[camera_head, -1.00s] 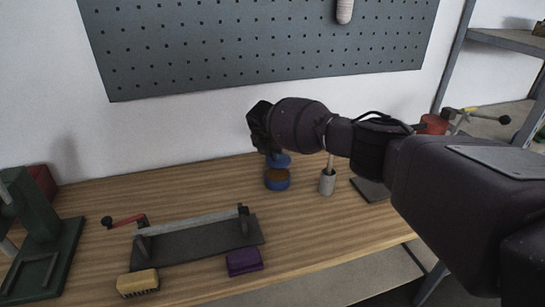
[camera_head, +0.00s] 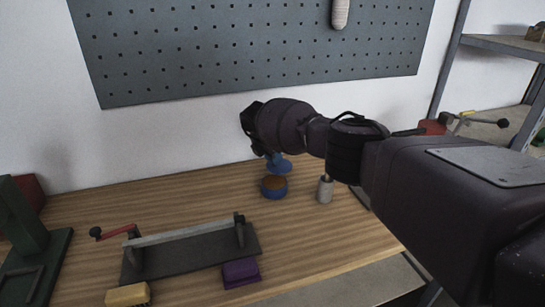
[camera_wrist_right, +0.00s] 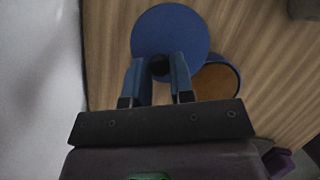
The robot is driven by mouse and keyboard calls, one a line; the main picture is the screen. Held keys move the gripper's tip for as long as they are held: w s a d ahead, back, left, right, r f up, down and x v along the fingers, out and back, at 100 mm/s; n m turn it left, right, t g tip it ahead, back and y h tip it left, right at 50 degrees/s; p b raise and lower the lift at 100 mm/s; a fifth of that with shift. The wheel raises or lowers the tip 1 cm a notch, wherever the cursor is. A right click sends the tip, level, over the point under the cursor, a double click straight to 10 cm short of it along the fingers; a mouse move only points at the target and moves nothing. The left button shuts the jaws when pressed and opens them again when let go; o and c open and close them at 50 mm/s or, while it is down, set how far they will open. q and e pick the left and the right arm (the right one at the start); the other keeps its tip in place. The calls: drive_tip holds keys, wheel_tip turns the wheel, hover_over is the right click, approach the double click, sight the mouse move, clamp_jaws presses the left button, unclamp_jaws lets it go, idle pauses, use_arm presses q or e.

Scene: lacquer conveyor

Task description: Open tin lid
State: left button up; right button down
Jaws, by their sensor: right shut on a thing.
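The tin (camera_head: 273,188) is a round blue can with brown contents, standing open on the wooden bench in the head view. It also shows in the right wrist view (camera_wrist_right: 218,80), partly covered by the lid. The blue round lid (camera_head: 280,167) is off the tin and held above it. In the right wrist view the lid (camera_wrist_right: 170,28) is a flat disc with a dark knob between the fingers. My right gripper (camera_wrist_right: 159,66) is shut on that knob; in the head view its fingers (camera_head: 272,157) point down. My left gripper is not in view.
A grey cup (camera_head: 325,190) stands just right of the tin. A dark fixture with a bar (camera_head: 190,248), a purple block (camera_head: 240,272) and a yellow brush (camera_head: 128,295) sit at the front. A green machine (camera_head: 30,240) is at the left. The bench behind the fixture is clear.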

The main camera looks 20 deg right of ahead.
drive_tip(key=shift+d+r, duration=0.1)
drive_tip(key=shift+d, duration=0.05)
drive_tip(key=c, duration=1)
unclamp_jaws()
drive_tip(key=p+v, duration=0.3)
drive_tip(key=v, duration=0.7)
drive_tip(key=shift+r, duration=0.3)
